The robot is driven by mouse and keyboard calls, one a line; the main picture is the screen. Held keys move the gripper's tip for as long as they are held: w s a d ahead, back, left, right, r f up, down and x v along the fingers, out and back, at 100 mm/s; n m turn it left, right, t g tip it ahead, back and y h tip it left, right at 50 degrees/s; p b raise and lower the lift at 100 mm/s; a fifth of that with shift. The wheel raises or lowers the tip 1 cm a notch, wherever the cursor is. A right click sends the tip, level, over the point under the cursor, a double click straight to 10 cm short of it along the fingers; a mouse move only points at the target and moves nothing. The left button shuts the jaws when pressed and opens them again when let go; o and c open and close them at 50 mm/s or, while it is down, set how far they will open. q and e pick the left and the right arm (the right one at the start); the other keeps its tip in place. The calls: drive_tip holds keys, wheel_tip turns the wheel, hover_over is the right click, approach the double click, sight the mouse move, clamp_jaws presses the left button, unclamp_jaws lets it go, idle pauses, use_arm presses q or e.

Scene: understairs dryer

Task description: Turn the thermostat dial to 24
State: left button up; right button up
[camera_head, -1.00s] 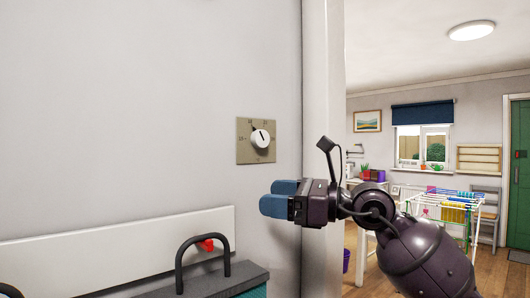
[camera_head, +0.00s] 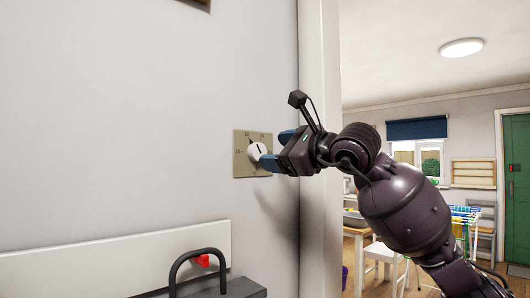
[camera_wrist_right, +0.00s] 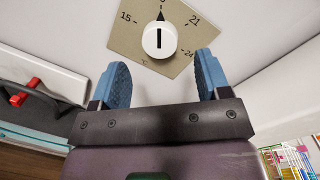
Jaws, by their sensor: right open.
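The thermostat is a beige square plate (camera_head: 240,163) on the white wall, with a round white dial (camera_head: 254,151) that carries a dark pointer line. In the right wrist view the dial (camera_wrist_right: 159,40) has its line pointing to the top mark, between the 15 and 21 marks; 24 is at the lower right of the plate (camera_wrist_right: 125,40). My right gripper (camera_head: 276,150) is open, its two blue fingers close to the dial's right side in the head view. In the wrist view the fingers (camera_wrist_right: 162,75) are apart, with the dial ahead between them. My left gripper is not in view.
A dark case (camera_head: 225,288) with a black handle and a red part stands below the thermostat, by a white wall board (camera_head: 110,262). A door-frame edge (camera_head: 318,120) is right of the thermostat. Beyond are a table, drying rack and green door (camera_head: 517,185).

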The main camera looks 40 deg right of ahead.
sight(260, 152)
drive_tip(key=shift+w+a, duration=0.2)
drive_tip(key=shift+w, duration=0.8)
drive_tip(key=shift+w+a, duration=0.2)
drive_tip(key=shift+w, duration=0.8)
drive_tip(key=c, duration=0.9)
